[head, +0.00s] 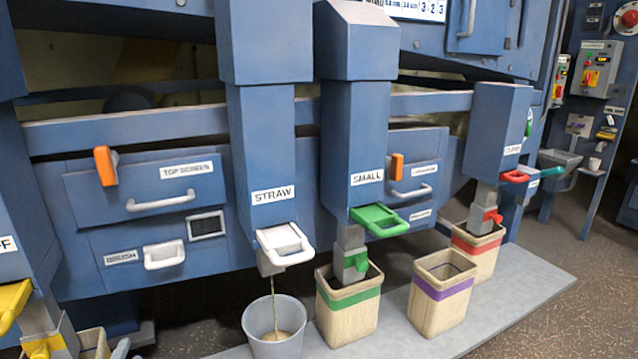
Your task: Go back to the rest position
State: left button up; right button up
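Only a small grey-white piece at the bottom left edge, by the yellow-banded sack, looks like the tip of my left gripper (122,349). The rest of it is out of frame, so I cannot tell whether it is open or holds anything. My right gripper is not in view. A grey bucket (262,318) stands under the STRAW chute (270,255), with a thin stream falling into it and some material inside. The STRAW chute's white handle (284,243) is above it.
Sacks with a green band (348,298), a purple band (440,289) and a red band (476,239) stand on a grey slab (520,290). The SMALL chute has a green handle (380,220). A yellow handle (14,302) is at left. Brown floor (590,260) is open at right.

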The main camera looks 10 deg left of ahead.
pick_arm(q)
jog(key=s+d+f+n+g+h, duration=0.1)
jog(key=s+d+f+n+g, duration=0.1)
jog(key=s+f+n+g, duration=0.5)
jog(key=s+d+f+n+g, duration=0.25)
jog(key=s+f, duration=0.65)
jog(key=f, duration=0.5)
jog(key=s+d+f+n+g+h, duration=0.2)
jog(key=s+d+f+g, duration=0.1)
jog(key=s+d, duration=0.3)
jog(key=s+d+f+n+g+h, duration=0.2)
jog(key=s+d+f+g+h, duration=0.15)
jog(key=s, duration=0.35)
jog(key=s+a+f+y+p, duration=0.2)
jog(key=s+f+p, duration=0.4)
jog(key=s+p, duration=0.5)
jog(key=a+p, duration=0.1)
jog(key=p, duration=0.7)
jog(key=shift+s+m, duration=0.35)
jog(key=shift+s, duration=0.05)
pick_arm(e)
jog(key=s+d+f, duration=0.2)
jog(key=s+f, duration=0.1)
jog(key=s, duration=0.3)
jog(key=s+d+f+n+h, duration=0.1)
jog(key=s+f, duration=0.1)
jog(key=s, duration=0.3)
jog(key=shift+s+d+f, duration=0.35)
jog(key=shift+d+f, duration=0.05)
